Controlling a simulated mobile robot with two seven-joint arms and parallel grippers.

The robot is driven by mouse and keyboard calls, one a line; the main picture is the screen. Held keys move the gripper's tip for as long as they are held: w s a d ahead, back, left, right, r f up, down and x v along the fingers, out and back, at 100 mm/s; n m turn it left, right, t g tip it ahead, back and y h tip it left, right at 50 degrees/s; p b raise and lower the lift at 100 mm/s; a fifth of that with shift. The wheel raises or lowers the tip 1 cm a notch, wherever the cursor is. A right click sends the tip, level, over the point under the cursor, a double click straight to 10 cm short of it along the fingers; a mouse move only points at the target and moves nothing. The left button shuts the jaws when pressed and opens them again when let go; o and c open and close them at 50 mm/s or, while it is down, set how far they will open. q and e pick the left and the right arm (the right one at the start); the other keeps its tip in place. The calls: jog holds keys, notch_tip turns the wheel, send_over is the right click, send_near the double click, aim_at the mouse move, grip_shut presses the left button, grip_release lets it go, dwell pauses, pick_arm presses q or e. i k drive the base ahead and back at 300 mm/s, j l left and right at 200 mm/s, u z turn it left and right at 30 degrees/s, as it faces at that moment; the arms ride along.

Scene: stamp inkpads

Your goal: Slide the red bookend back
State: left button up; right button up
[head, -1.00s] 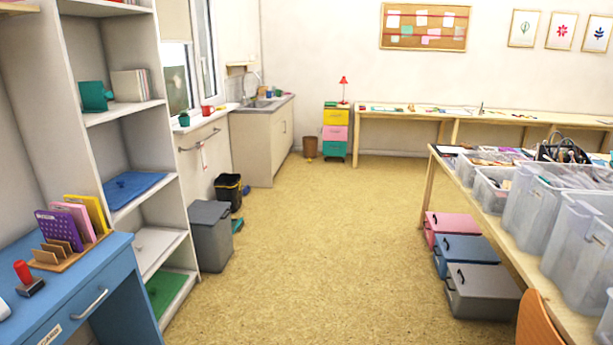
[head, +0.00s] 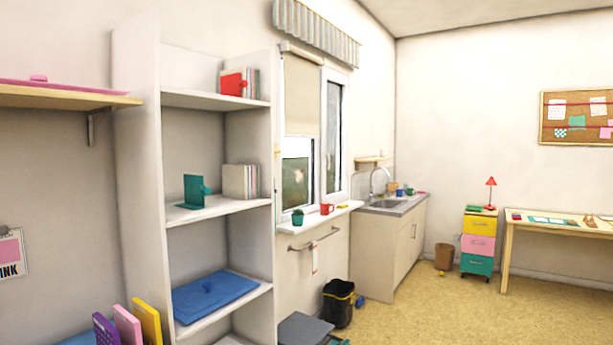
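The red bookend (head: 234,84) stands on the top shelf (head: 205,99) of the tall white shelf unit, at the left end of a short row of books (head: 252,82). A teal bookend (head: 193,191) stands on the shelf below, apart from the books (head: 240,181) there. Neither of my grippers is in view.
A blue lidded item (head: 212,296) lies on a lower shelf. A pink item (head: 60,84) lies on a wall shelf at left. A grey box (head: 305,329) and a black bin (head: 338,303) stand on the floor right of the unit. Open floor lies further right.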

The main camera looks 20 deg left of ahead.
aim_at(231, 86)
jog(key=i+u, duration=0.35)
jog(key=u, duration=0.15)
jog(key=i+l+u, duration=0.15)
jog(key=i+u, duration=0.3)
jog(key=i+l+u, duration=0.25)
jog(key=u, duration=0.25)
jog(key=i+l+u, duration=0.3)
jog(key=u, duration=0.2)
jog(key=l, duration=0.1)
